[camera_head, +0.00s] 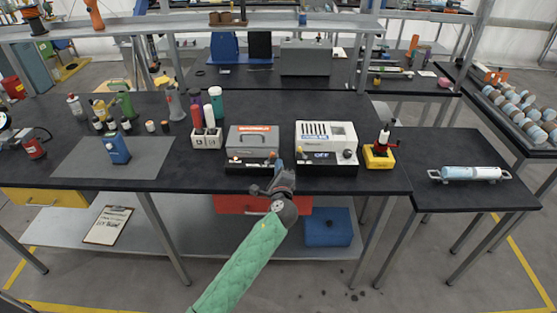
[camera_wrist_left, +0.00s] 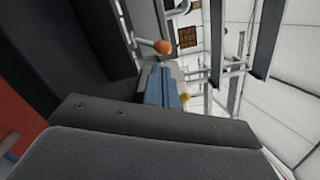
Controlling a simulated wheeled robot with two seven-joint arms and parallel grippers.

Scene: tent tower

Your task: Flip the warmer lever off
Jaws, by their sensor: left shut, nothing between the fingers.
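The grey warmer box (camera_head: 252,140) with an orange label and a dark base stands near the table's front edge. Which part of it is the lever is too small to tell in the head view. In the left wrist view, a grey rod with an orange knob (camera_wrist_left: 162,46) sticks out beyond my gripper; it may be the lever. My left gripper (camera_head: 272,186) is shut and empty. It is in front of the box's lower right, and I cannot tell whether it touches. My right gripper is not in view.
A white machine (camera_head: 326,142) with a display stands right of the box. A yellow-based device (camera_head: 379,156) is further right. Bottles in a white rack (camera_head: 206,138) stand left of the box. A grey mat (camera_head: 75,160) holds a blue block (camera_head: 117,149).

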